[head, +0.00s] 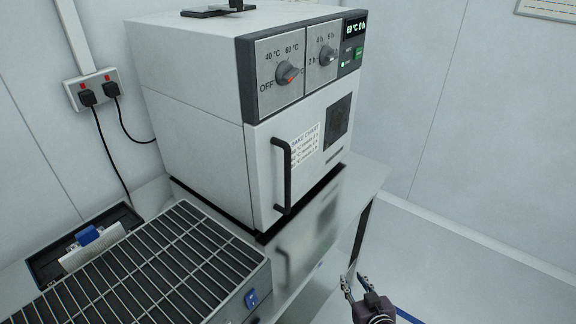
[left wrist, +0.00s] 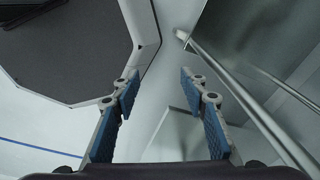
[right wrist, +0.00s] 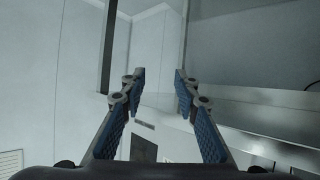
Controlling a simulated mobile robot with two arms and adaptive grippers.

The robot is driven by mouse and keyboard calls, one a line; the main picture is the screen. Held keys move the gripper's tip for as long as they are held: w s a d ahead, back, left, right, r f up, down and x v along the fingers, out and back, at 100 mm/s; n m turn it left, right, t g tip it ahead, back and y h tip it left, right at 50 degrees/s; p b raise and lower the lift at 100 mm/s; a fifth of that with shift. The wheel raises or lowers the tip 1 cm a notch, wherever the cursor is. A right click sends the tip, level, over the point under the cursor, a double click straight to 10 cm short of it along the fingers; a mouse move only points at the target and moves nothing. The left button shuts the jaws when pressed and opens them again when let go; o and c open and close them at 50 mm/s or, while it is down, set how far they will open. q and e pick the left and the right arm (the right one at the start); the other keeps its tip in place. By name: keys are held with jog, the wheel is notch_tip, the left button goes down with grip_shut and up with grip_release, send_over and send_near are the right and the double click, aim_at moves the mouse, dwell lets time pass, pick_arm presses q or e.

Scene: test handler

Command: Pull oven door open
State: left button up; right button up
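The white oven (head: 195,95) stands on a steel table in the head view. Its front door (head: 255,165) looks shut, with a black vertical handle (head: 285,176) on its left side. My right gripper (head: 356,282) is at the bottom of the head view, in front of the table and apart from the handle, lower and to its right. In the right wrist view the right gripper (right wrist: 158,78) is open with nothing between its fingers. My left gripper (left wrist: 158,80) is open and empty in the left wrist view, and it does not show in the head view.
The steel table (head: 378,178) carries the oven. A wire rack (head: 150,262) fills the lower left, with a blue switch (head: 251,298) on its front. A wall socket (head: 95,90) with two plugs is behind. The floor (head: 450,270) at right is clear.

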jog(key=w+a+r+n+y+p, duration=0.1)
jog(key=w+a+r+n+y, duration=0.3)
jog(key=r, duration=0.6)
jog(key=s+a+r+y+p, duration=0.1)
jog(key=a+r+y+p, duration=0.15)
jog(key=a+r, duration=0.55)
jog(key=w+a+r+n+y, duration=0.2)
jog(key=a+r+y, duration=0.15)
jog(key=r, duration=0.75)
pick_arm(q)
notch_tip(320, 180, up, 5)
jog(key=shift+r, duration=0.15)
pick_arm(e)
jog(key=shift+t, duration=0.3)
jog(key=x, duration=0.6)
jog(key=shift+w+d+r, duration=0.1)
jog(key=shift+w+r, duration=0.05)
jog(key=shift+w, duration=0.1)
jog(key=shift+c, duration=0.4)
grip_shut()
